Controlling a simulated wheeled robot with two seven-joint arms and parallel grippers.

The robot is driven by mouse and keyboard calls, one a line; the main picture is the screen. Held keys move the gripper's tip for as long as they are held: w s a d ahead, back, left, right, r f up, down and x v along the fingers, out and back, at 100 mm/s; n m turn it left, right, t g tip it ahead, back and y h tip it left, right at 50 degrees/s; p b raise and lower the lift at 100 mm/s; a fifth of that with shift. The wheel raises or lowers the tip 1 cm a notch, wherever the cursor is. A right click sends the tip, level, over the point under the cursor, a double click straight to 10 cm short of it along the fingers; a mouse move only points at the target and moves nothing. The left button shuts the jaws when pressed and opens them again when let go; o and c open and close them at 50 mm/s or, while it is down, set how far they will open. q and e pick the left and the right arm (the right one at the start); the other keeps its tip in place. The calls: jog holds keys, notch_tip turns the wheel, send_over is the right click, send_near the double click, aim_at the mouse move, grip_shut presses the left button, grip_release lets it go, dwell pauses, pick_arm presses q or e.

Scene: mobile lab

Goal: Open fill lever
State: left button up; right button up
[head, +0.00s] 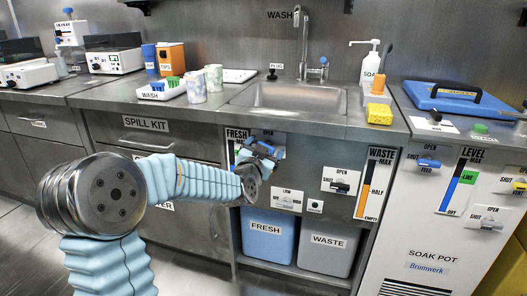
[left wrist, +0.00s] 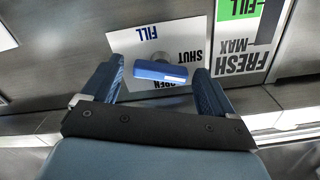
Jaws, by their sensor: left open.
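The fill lever (left wrist: 160,71) is a blue bar on a white plate (left wrist: 150,40), which appears upside down in the left wrist view. The bar lies roughly crosswise, its right end near the word SHUT; the word OPEN is below it, partly cut off by my gripper. My left gripper (left wrist: 158,74) is open, its blue fingers on either side of the bar with a gap at each end. In the head view my left gripper (head: 262,150) is in front of the plate below the sink and hides most of the lever. My right gripper is out of view.
A FRESH level gauge (left wrist: 245,35) is beside the plate. Below are a FRESH bin (head: 267,236) and a WASTE bin (head: 328,245). Another lever plate (head: 341,184) and a LOW switch plate (head: 287,200) are close by. The sink (head: 298,97) and counter are above.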

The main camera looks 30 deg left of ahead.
pick_arm(q)
jog(key=v, duration=1.4)
jog(key=shift+b, duration=0.4)
jog(key=shift+w+a, duration=0.1)
dwell(0.9)
